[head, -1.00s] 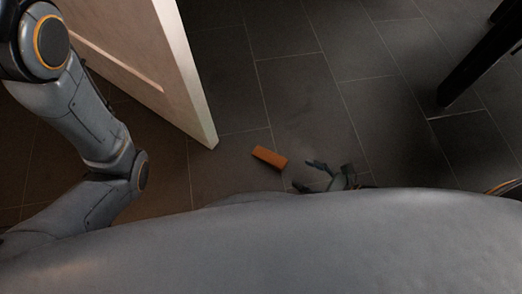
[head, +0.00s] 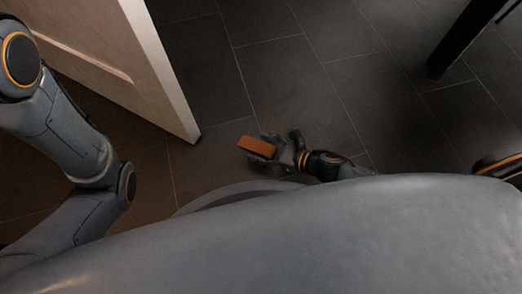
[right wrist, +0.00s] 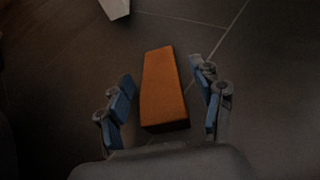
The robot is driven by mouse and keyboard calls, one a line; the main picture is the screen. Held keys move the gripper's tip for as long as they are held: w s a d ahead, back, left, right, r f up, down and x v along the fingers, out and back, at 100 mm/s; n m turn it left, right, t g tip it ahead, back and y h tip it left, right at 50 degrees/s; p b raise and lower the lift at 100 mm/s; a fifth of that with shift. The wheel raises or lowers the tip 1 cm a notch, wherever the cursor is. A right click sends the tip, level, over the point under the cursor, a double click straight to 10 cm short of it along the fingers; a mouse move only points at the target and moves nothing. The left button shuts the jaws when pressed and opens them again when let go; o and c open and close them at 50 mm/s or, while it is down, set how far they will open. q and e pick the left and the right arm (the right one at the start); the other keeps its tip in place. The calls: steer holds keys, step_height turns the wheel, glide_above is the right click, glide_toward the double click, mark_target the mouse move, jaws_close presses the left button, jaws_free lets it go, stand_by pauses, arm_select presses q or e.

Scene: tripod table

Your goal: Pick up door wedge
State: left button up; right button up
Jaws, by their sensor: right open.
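The door wedge (head: 258,146) is an orange-brown block on the dark tiled floor, near the lower corner of the door. In the right wrist view the door wedge (right wrist: 163,90) lies lengthwise between the two blue-padded fingers. My left gripper is not in view; only the left arm shows.
A white door (head: 150,70) stands at the upper left, its edge close to the wedge; its corner also shows in the right wrist view (right wrist: 116,8). A dark table leg (head: 462,40) stands at the upper right. Floor between them is clear.

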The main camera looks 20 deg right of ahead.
steer(key=shift+c, duration=0.4)
steer(key=c, duration=1.2)
steer(key=shift+r, duration=0.15)
